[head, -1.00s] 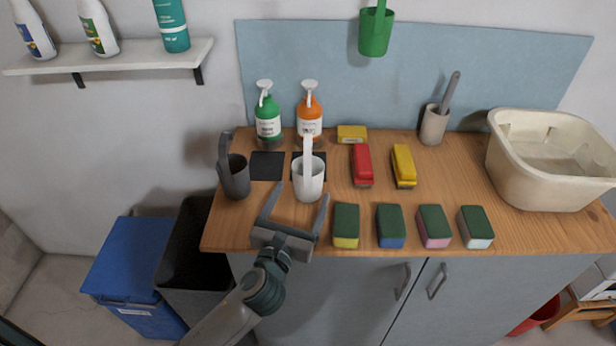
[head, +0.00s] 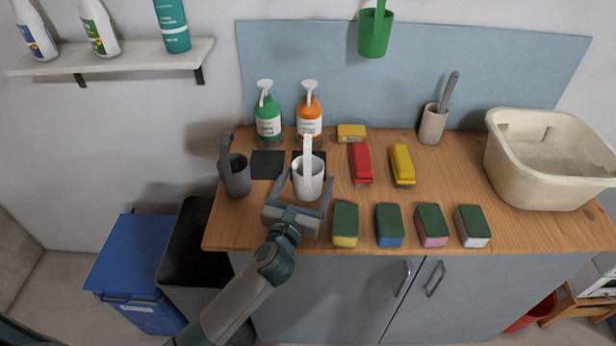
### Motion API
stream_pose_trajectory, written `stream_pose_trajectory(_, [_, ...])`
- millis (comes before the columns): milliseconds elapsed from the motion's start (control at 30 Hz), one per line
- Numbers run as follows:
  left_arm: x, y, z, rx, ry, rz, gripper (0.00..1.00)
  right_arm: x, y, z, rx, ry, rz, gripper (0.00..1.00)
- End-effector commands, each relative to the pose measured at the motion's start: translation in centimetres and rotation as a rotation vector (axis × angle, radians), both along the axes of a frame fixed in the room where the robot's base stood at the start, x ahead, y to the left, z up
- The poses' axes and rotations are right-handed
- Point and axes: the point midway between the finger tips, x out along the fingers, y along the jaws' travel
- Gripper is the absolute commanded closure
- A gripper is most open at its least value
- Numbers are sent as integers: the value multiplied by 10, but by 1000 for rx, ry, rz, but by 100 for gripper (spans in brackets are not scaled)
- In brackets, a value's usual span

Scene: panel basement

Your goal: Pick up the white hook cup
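The white hook cup (head: 309,184) stands upright on the wooden worktop, its tall white handle rising at the back in front of the orange pump bottle. My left gripper (head: 305,183) reaches in from the front. Its fingers are spread, one on each side of the cup's body. The gripper looks open, with the cup between the fingers; whether either finger touches the cup is hard to tell. My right gripper is not in view.
A dark grey hook cup (head: 236,180) stands close on the left. Green (head: 268,120) and orange (head: 309,121) pump bottles are behind. Several sponges (head: 345,222) line the front edge, with red (head: 361,162) and yellow (head: 403,165) brushes behind them. A beige basin (head: 550,188) stands at right.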

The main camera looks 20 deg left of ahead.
Motion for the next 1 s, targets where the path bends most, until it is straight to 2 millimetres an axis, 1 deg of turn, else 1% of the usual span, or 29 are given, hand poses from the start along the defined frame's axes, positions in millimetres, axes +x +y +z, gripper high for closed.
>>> stream_pose_trajectory(33, [4,0,1,-1,0,1,21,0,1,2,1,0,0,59])
stream_pose_trajectory(133, [8,0,0,0,0,0,21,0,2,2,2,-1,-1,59])
stream_pose_trajectory(567, [8,0,0,0,0,0,21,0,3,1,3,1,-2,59])
stream_pose_trajectory(600, [8,0,0,0,0,0,25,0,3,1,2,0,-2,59])
stream_pose_trajectory(767, [8,0,0,0,0,0,64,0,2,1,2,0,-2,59])
stream_pose_trajectory(800, [8,0,0,0,0,0,66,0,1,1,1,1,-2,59])
stream_pose_trajectory(1000, [8,0,0,0,0,0,66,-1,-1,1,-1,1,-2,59])
